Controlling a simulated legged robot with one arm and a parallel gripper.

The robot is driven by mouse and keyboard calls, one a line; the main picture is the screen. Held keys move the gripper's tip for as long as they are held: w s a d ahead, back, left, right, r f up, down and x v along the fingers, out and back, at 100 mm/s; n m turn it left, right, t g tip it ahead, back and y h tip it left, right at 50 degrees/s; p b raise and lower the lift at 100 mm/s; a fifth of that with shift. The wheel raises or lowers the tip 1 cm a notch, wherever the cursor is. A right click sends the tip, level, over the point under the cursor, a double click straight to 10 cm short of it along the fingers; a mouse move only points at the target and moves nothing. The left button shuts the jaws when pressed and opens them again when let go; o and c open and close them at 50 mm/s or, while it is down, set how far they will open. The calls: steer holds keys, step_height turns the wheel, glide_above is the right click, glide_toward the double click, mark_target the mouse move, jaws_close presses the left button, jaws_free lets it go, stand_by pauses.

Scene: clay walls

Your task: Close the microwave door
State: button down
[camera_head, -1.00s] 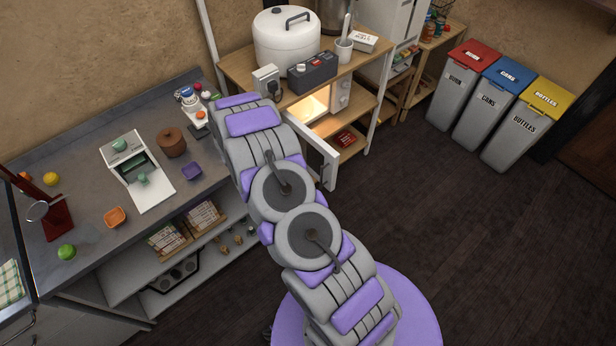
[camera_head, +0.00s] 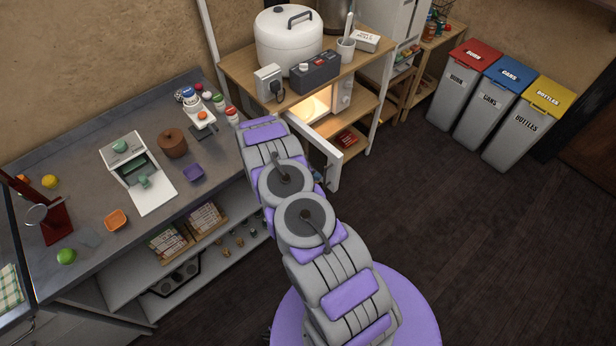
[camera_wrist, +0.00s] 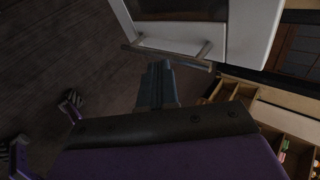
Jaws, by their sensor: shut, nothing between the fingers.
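The microwave (camera_head: 343,93) sits on the shelf under the wooden top, with its inside lit. Its white door (camera_head: 333,165) stands open, swung out toward the front of the shelf. In the wrist view the door (camera_wrist: 255,30) shows at the top, with a dark window and a bar handle (camera_wrist: 165,53) along its lower edge. My gripper (camera_wrist: 158,68) is shut and empty, with its tips just below the handle in that view. I cannot tell whether they touch it. In the head view my arm hides the gripper.
A white pot (camera_head: 287,40), a dark control box (camera_head: 315,72) and a socket block (camera_head: 269,82) stand on the wooden top. A grey counter (camera_head: 90,200) with small items lies at left. Dark floor (camera_head: 450,230) is clear at right, before three bins (camera_head: 500,105).

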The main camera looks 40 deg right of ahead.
steer(key=shift+x, duration=0.8)
steer(key=shift+d+r, duration=0.1)
steer(key=shift+d, duration=0.05)
